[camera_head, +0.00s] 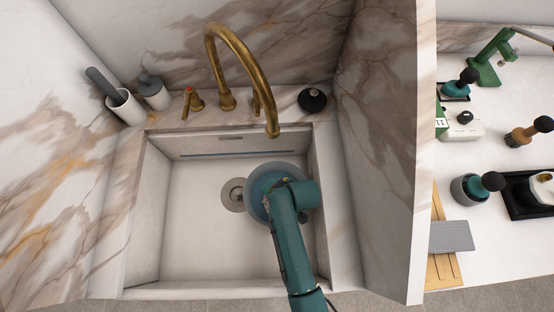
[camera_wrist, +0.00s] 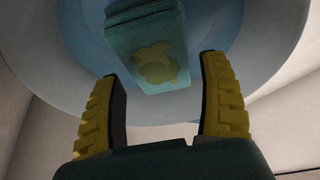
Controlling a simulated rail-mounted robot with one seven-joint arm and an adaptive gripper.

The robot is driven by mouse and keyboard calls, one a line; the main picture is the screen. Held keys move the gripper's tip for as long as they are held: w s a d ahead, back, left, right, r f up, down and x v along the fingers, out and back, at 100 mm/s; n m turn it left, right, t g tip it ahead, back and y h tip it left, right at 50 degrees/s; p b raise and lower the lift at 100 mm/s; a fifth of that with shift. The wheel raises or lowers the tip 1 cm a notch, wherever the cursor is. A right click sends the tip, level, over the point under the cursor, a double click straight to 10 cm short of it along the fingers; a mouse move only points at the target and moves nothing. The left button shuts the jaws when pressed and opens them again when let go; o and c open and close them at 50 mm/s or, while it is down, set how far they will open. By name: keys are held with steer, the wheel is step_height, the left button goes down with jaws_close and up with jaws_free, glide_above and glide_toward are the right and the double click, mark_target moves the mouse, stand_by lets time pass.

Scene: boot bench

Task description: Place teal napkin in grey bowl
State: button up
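The teal napkin (camera_wrist: 150,50) is a folded block with a yellow motif, in the upper middle of the wrist view. It appears to lie inside a round blue-grey bowl (camera_wrist: 225,25). In the head view the bowl (camera_head: 280,167) sits in the sink, mostly covered by my arm; the napkin is hidden there. My gripper (camera_wrist: 162,68) has yellow-padded fingers spread apart, with visible gaps on both sides of the napkin. The gripper is over the bowl; its fingers are hidden by my arm in the head view.
The bowl is in a pale stone sink (camera_head: 190,250), right of the drain (camera_head: 233,194). A brass faucet (camera_head: 238,65) arches over the back. A marble partition (camera_head: 385,150) separates a cluttered counter (camera_head: 485,240).

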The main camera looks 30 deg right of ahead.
steer(key=shift+o, duration=1.1)
step_height(320, 180, up, 7)
steer(key=p, duration=0.7)
steer(key=shift+r, duration=0.15)
steer(key=shift+f, duration=0.2)
